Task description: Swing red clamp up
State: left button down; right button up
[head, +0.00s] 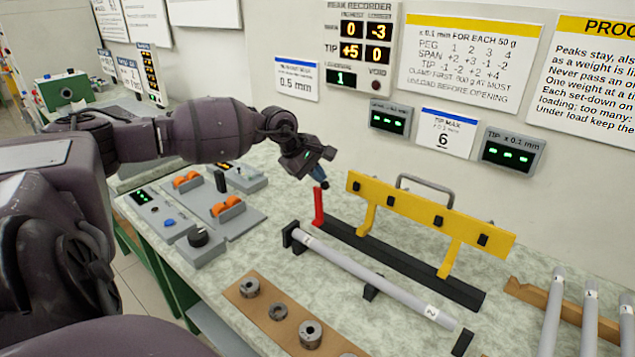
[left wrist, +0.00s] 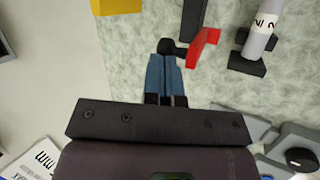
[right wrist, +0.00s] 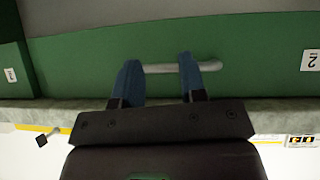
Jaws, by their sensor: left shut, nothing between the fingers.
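The red clamp (head: 319,206) stands at the left end of a black base bar (head: 400,262), its long part upright in the head view. It also shows in the left wrist view (left wrist: 203,48), with a dark knob (left wrist: 172,47) beside it. My left gripper (head: 321,182) is shut and empty at the clamp's top. Its blue fingertips (left wrist: 165,58) are at the dark knob; I cannot tell whether they touch. My right gripper (right wrist: 157,65) is open and empty, facing a green cabinet front with a pale handle (right wrist: 182,67).
A yellow beam (head: 425,213) stands along the base bar. A pale rod (head: 375,277) lies on black supports in front. A brown board (head: 265,315) with ring weights is nearer. More rods (head: 588,315) rest at right. Control boxes (head: 205,248) sit at left.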

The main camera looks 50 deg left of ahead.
pick_arm(q)
jog(key=shift+w+f+b, duration=0.2)
jog(key=shift+w+b, duration=0.15)
jog(key=shift+w, duration=0.3)
jog(key=shift+s+r, duration=0.1)
jog(key=shift+s, duration=0.05)
